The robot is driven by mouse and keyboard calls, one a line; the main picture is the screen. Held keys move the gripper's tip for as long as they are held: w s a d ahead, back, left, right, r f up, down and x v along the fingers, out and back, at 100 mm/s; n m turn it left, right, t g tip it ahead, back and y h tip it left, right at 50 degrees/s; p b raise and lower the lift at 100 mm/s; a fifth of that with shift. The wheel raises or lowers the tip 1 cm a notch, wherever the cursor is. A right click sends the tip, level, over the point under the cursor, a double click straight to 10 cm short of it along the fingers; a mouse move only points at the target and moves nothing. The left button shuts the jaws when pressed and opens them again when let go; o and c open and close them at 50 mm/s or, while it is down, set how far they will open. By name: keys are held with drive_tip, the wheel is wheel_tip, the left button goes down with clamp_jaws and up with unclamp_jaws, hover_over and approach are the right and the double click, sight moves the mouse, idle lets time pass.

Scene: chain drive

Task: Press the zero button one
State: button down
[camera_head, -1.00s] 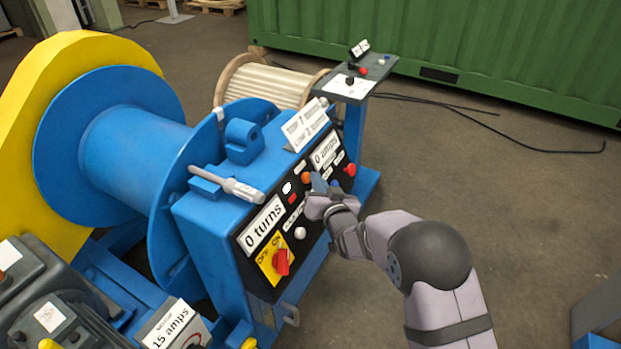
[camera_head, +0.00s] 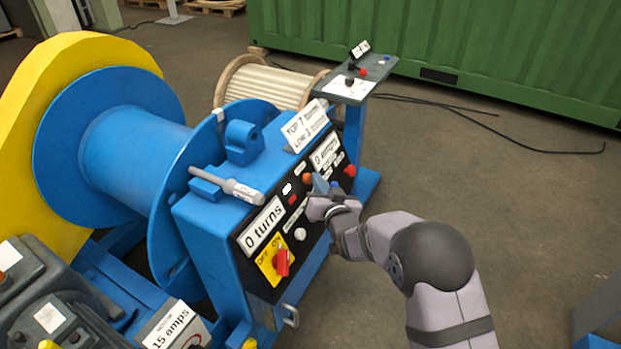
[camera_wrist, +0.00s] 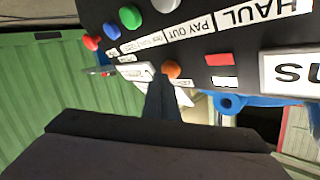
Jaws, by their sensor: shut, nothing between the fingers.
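The black control panel (camera_head: 285,224) is on the front of the blue winch box. An orange round button (camera_head: 307,178) sits in its upper part; the small label beside it is too small to read. In the wrist view the orange button (camera_wrist: 171,69) is just beyond my fingertips, slightly right of them. My gripper (camera_head: 320,183) is shut and empty, its tip close to the orange button. I cannot tell whether they touch. The upper display (camera_head: 325,150) starts with 0, and the lower display (camera_head: 264,226) reads "0 turns".
A red OFF/ON switch (camera_head: 281,263) is lower left. A grey tool (camera_head: 241,190) lies on the box. Open floor is at right.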

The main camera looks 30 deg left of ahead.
drive_tip(key=shift+d+r, duration=0.3)
drive_tip(key=shift+d, duration=0.3)
drive_tip(key=shift+d+r+p, duration=0.35)
drive_tip(key=shift+d+r, duration=0.05)
drive_tip(key=shift+d, duration=0.35)
drive_tip(key=shift+d+r+p, duration=0.35)
drive_tip(key=shift+d, duration=0.4)
drive_tip(key=shift+d+r+p, duration=0.35)
drive_tip(key=shift+d+r, duration=0.05)
drive_tip(key=shift+d, duration=0.35)
